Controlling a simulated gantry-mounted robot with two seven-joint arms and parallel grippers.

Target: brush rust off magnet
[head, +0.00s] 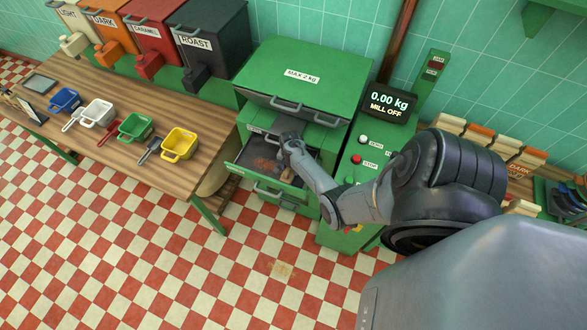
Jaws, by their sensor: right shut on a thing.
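A green machine marked "MAX 2 kg" (330,82) has its lower drawer (262,183) pulled open. Reddish-brown, rust-like patches (264,164) lie on the dark grey surface inside; I cannot tell whether this surface is the magnet. My right arm reaches in from the right, and my right gripper (286,163) is over the right part of the open drawer. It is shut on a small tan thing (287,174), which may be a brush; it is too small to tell. Whether it touches the rusty surface is unclear. My left gripper is out of view.
A wooden table at left (70,82) holds blue, white, green and yellow scoops. Labelled bins, including "ROAST" (207,40), stand behind it. A display (389,103) reads "0.00 kg MILL OFF".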

